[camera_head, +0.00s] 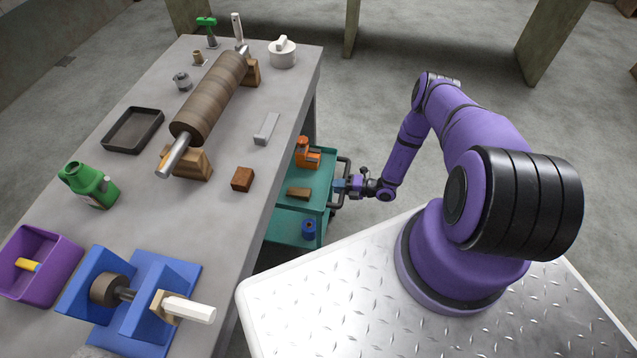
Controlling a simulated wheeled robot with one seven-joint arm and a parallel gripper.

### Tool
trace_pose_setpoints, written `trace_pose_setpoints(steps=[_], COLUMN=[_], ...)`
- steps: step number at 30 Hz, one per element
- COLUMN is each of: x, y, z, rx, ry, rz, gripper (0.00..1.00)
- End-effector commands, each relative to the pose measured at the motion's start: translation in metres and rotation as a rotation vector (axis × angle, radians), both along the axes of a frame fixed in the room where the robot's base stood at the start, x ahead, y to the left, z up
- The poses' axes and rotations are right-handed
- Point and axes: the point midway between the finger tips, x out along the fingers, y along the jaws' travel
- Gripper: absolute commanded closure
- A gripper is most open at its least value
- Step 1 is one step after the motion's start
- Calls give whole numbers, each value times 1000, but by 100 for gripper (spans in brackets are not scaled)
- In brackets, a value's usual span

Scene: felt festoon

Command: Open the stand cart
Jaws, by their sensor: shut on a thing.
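The stand cart (318,189) is teal with more than one shelf and stands partly under the grey table, its right end sticking out. A dark bar handle (345,171) is on its right end. My gripper (341,187) reaches in from the right and is shut on this handle. The fingertips are small in view. An orange object (307,155) and a brown block (298,193) lie on the cart's top shelf. A blue cylinder (308,229) sits on a lower shelf. The cart's left part is hidden by the table.
The grey table (225,215) carries a wooden roller (210,97), a blue stand (165,290), a purple bin (62,252), a green bottle (88,185) and a black tray (133,130). Concrete pillars stand at the back. Floor right of the cart is clear beneath my arm.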

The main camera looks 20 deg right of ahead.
Motion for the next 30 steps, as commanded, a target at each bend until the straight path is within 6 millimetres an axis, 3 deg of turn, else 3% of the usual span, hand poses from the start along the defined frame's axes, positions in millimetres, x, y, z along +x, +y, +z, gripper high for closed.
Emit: trace_pose_setpoints(steps=[3,18,24,30], x=[-21,-99,-120,-131], y=[-30,-136,-165,-180], z=[0,-1,0,-1], rx=[-1,-3,-2,-2], ry=[2,1,1,1], rz=[-5,-4,-2,0], gripper=[100,100,100,100])
